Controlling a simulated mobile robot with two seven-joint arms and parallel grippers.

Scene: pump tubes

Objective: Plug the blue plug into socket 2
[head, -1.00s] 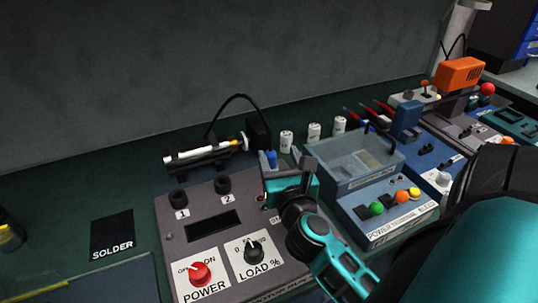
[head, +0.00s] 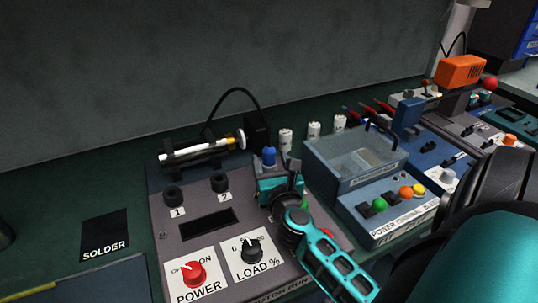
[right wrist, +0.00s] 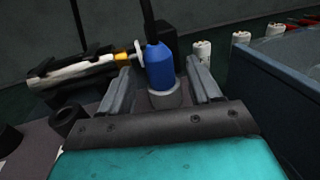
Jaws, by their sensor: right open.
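The blue plug (right wrist: 159,66) stands upright between the two open fingers of my right gripper (right wrist: 160,92) in the right wrist view, with a gap on either side. A grey collar shows at its base. In the head view the blue plug (head: 268,155) shows just behind my teal right gripper (head: 278,180). Socket 2 (head: 219,182) is a black round socket on the grey panel, left of the gripper, with the label 2 below it. It looks empty. Socket 1 (head: 173,196) is further left. My left gripper does not show.
A tube in a black holder (head: 197,152) lies behind the sockets. The red power knob (head: 193,272) and load knob (head: 252,249) are in front. A blue-grey bin (head: 322,181) stands to the right, with white cylinders (head: 314,131) behind.

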